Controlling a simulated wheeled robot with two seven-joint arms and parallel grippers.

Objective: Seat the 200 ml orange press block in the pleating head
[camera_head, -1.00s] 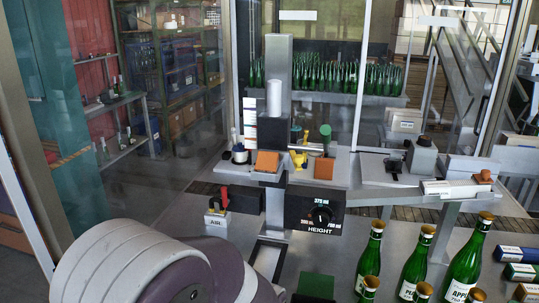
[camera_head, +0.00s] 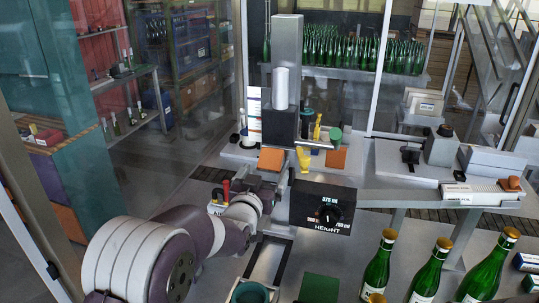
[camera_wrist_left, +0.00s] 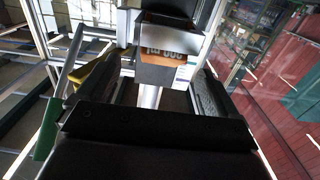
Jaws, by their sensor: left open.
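An orange block (camera_head: 271,159) stands at the front of the press, below the black pleating head (camera_head: 281,126). In the left wrist view the orange block (camera_wrist_left: 160,53) shows upside-down lettering that seems to read 200 ml. I cannot tell how it sits against the head. My left gripper (camera_head: 272,186) is just in front of and below this block. In the left wrist view its two fingers (camera_wrist_left: 142,97) are apart, with the block ahead of them and nothing gripped. A second orange piece (camera_head: 336,158) stands to the right by a green cylinder. My right gripper is not in view.
The black HEIGHT dial box (camera_head: 322,207) is close to the right of my left gripper. A yellow piece (camera_head: 303,158) stands beside the block. Green bottles (camera_head: 428,262) stand at the front right. A red-topped lever (camera_head: 226,190) is left of the gripper.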

